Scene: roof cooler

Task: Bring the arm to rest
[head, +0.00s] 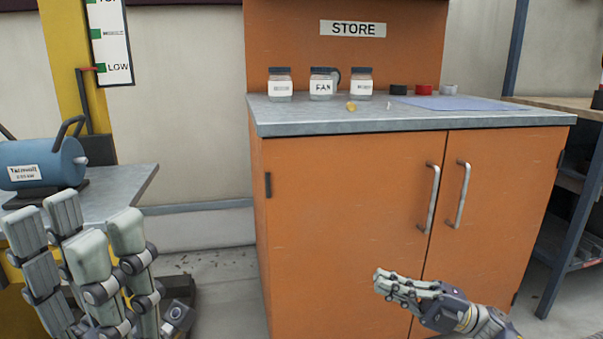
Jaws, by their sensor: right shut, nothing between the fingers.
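My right gripper (402,287) is low in front of the orange cabinet (340,210), below its door handles. Its fingers are shut and hold nothing. My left gripper (88,237) is large and close at the lower left. Its fingers point up and stand apart, with nothing seen between them. It is in front of the grey-topped bench (125,180).
Labelled jars (280,85), small caps (424,90) and a blue mat (460,103) are on the cabinet's grey top (300,120). Two metal handles (430,198) stick out from its doors. A blue motor-like unit (45,163) sits on the left bench. A shelf unit (575,185) stands at right.

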